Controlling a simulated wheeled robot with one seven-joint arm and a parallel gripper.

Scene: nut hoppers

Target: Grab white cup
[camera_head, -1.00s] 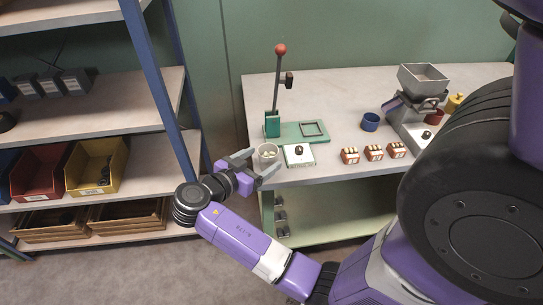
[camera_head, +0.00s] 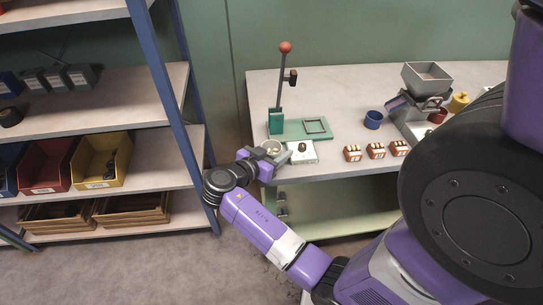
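The white cup (camera_head: 272,146) stands at the left front corner of the table, with pale contents inside. Its lower part is hidden behind my gripper. My gripper (camera_head: 268,155) is at the cup, with its fingers around or right beside it. I cannot tell whether the fingers touch the cup or are closed on it.
A green lever press (camera_head: 276,121) is just behind. A shelf post (camera_head: 170,85) is at left.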

